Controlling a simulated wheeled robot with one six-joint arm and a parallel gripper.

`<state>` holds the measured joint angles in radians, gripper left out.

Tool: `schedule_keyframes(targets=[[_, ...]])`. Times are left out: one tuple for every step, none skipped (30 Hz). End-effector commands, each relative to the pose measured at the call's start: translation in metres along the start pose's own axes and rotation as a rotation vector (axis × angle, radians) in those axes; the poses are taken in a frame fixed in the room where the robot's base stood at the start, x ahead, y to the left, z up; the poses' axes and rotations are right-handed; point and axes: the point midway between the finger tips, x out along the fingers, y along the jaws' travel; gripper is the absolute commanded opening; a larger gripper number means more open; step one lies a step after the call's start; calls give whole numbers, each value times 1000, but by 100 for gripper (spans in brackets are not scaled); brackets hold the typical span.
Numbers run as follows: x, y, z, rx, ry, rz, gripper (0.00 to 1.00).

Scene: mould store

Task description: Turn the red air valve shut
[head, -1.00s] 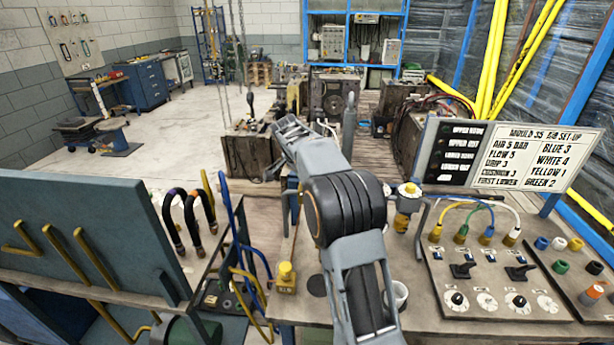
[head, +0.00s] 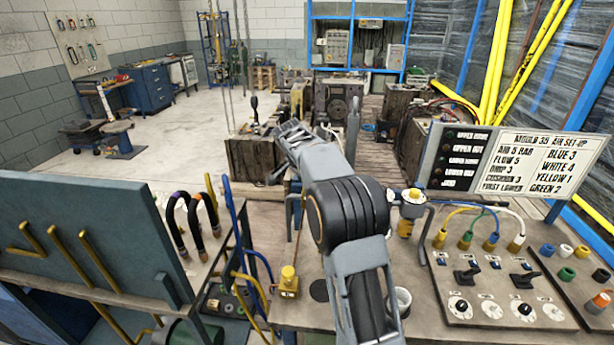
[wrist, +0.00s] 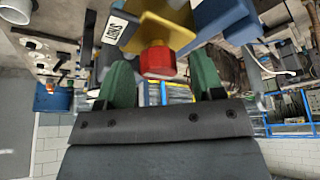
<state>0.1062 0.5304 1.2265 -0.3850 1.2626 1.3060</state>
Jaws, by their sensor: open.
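In the wrist view, which looks upside down, a red knob (wrist: 158,64) sits under a yellow block (wrist: 158,32); I take it for the red air valve. My gripper (wrist: 162,68) shows two green fingers, open, one on each side of the knob with gaps between. I cannot tell whether the knob is deep enough between them to be touched. In the head view my gripper (head: 290,134) is at the far end of my arm, and I cannot make out the red knob there.
A board (head: 530,165) lists mould air settings above a panel of knobs and levers (head: 495,285). A yellow-topped fitting (head: 288,282) and a yellow-capped fitting (head: 408,212) stand on the bench. Dark hoses (head: 190,225) and a blue plate (head: 85,235) are at left. Open floor lies beyond.

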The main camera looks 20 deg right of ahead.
Motion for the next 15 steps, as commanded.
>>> schedule_keyframes(targets=[[-3,0,0,0,1,-1,61],[-5,0,0,0,1,-2,61],[-10,-1,0,0,1,-3,61],[-14,-1,0,1,2,-4,61],[-19,-1,0,1,2,-4,61],[-26,-1,0,1,2,-6,61],[-32,-1,0,1,2,-5,61],[-38,-1,0,0,2,-6,61],[-47,-1,0,0,2,-6,61],[-53,-1,0,0,2,-5,61],[-59,-1,0,0,2,-6,61],[-68,-1,0,0,2,-5,61],[-74,-2,0,0,2,-6,61],[-80,-1,0,-1,1,-5,61],[-88,-1,0,-1,1,-5,61]])
